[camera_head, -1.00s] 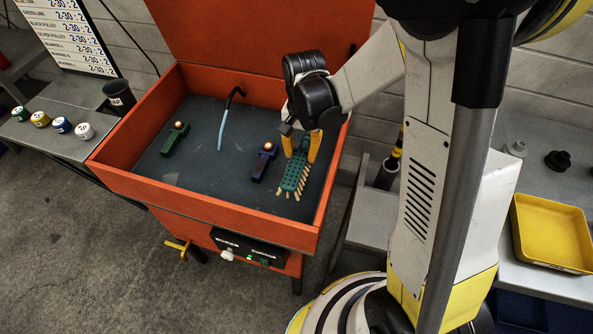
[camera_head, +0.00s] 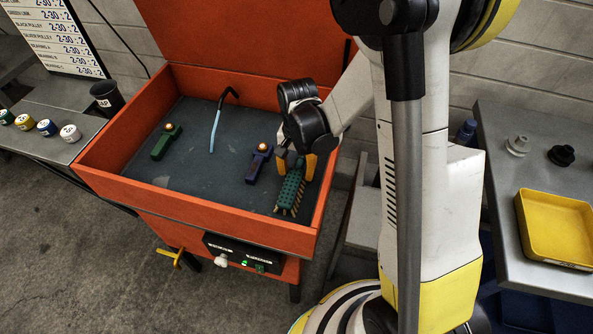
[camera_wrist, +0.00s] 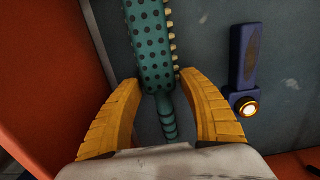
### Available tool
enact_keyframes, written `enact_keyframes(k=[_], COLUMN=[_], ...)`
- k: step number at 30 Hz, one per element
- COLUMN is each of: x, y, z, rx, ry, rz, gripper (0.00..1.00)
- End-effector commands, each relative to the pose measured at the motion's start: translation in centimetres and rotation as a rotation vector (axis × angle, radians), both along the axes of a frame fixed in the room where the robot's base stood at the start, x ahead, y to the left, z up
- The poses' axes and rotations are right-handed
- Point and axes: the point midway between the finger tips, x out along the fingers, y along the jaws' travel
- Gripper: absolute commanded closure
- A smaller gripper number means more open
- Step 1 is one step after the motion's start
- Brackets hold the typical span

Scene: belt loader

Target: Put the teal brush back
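The teal brush (camera_head: 291,187) is at the front right inside the orange bin (camera_head: 92,172), its dotted head toward the bin's front wall and pale bristles along its edge. It also shows in the wrist view (camera_wrist: 152,45), with the ribbed handle running back between my fingers. My gripper (camera_head: 295,168) has its yellow fingers on both sides of the brush where head meets handle. In the wrist view the fingertips (camera_wrist: 160,80) appear to touch both sides of it. Whether the brush is clear of the bin floor I cannot tell.
A blue lamp-like tool (camera_head: 259,162) lies just left of the brush, a green one (camera_head: 165,141) farther left. A bent black-and-blue tube (camera_head: 216,122) stands at the back. The bin's right wall is close to my gripper. A yellow tray (camera_head: 556,228) sits on the right bench.

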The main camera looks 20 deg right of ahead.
Motion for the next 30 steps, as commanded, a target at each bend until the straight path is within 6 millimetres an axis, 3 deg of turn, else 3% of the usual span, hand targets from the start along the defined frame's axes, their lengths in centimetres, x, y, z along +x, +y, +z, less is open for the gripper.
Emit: enact_keyframes(k=[12,24,30], x=[0.0,0.2,0.3], y=[0.0,-0.2,-0.2], z=[0.9,9.5,12.0], rx=[0.000,0.000,0.000], ry=[0.000,0.000,0.000], rz=[0.000,0.000,0.000], gripper=[0.45,0.45,0.45])
